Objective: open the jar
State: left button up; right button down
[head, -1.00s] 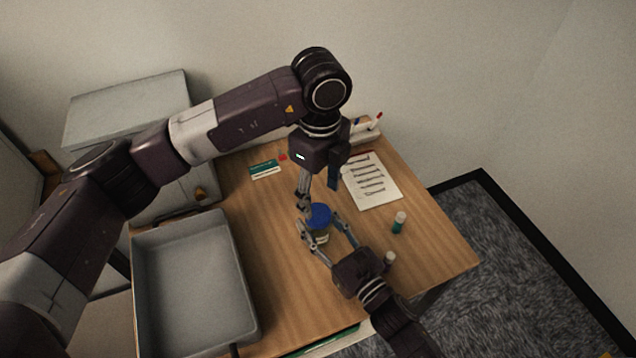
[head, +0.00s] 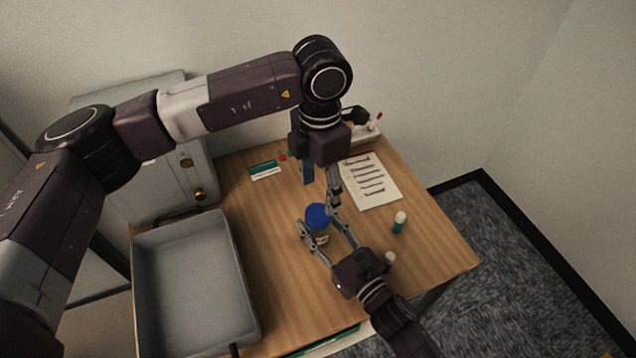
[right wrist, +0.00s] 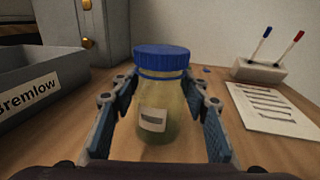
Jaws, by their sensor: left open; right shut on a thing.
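The jar (head: 320,238) stands upright on the wooden desk, with its blue lid (head: 317,214) on top. In the right wrist view the jar (right wrist: 165,115) is see-through yellowish-green with a pale label, and its ribbed blue lid (right wrist: 162,60) sits level on it. My right gripper (head: 327,236) is shut on the jar's body, one finger on each side. My left gripper (head: 321,195) points down from above, open, with its fingers spread near and above the lid. I cannot tell whether a fingertip touches the lid. The left fingers do not show in the right wrist view.
A grey tray (head: 243,290) stands at the desk's left, with a grey cabinet behind. A printed sheet (head: 385,190) and a pen holder (right wrist: 258,70) are at the back right. A green bottle with white cap (head: 399,224) stands right of the jar.

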aim_at(318, 212)
pick_arm(q)
jog(key=m, duration=0.5)
jog(key=shift+a+r+m, duration=0.1)
jog(key=shift+r+m, duration=0.2)
jog(key=shift+m, duration=0.1)
jog(key=m, duration=0.5)
jog(key=shift+a+r, duration=0.1)
jog(key=shift+f, duration=4)
jog(key=shift+c, duration=0.2)
jog(key=c, duration=1.2)
jog(key=n, duration=0.6)
jog(key=shift+r, duration=0.3)
jog(key=shift+r, duration=0.9)
